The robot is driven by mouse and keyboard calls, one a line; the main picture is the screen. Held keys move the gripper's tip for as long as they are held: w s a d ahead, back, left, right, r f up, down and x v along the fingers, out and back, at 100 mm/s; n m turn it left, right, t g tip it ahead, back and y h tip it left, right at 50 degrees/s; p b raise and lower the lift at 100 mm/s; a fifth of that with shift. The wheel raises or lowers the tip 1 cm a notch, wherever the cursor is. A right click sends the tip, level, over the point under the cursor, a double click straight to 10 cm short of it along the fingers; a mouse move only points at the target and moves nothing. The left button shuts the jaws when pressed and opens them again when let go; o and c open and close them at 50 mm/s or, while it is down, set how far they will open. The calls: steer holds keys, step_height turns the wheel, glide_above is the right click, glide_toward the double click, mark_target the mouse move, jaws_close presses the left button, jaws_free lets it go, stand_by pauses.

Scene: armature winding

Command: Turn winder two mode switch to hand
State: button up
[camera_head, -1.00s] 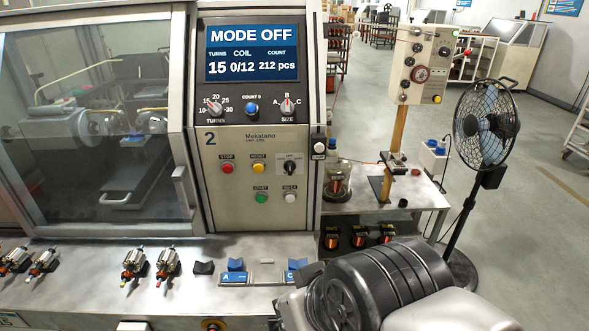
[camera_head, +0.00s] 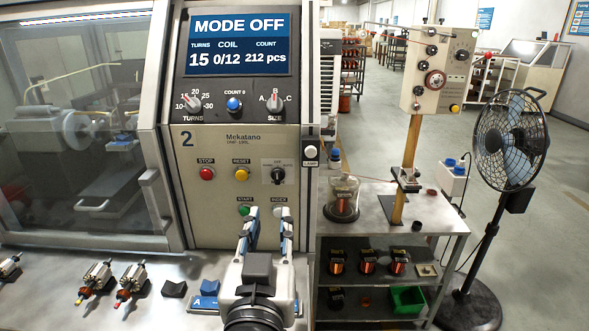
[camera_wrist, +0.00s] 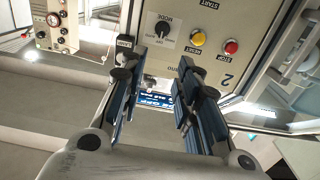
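The mode switch (camera_head: 278,175) is a black rotary knob on a grey plate on the front panel of winder 2 (camera_head: 222,219). Its screen (camera_head: 238,42) reads MODE OFF. My gripper (camera_head: 267,215) is in front of the panel, below the switch, with its two fingers apart and nothing between them. It covers part of the lower panel near the START and INDEX buttons. In the wrist view the picture is upside down; the switch (camera_wrist: 163,30) shows beyond the open fingers (camera_wrist: 158,75), apart from them.
Red STOP (camera_head: 207,174) and yellow RESET (camera_head: 241,173) buttons sit left of the switch. A lamp switch (camera_head: 310,153) is on the right edge. Armatures (camera_head: 130,283) lie on the bench at left. A metal cart (camera_head: 440,225) and a fan (camera_head: 507,140) stand at right.

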mark_target(277, 174)
steer(key=w+p, duration=0.5)
steer(key=w, duration=1.2)
steer(key=shift+w+d+p, duration=0.1)
steer(key=shift+d+p, duration=0.1)
steer(key=shift+p, duration=0.15)
jaws_close()
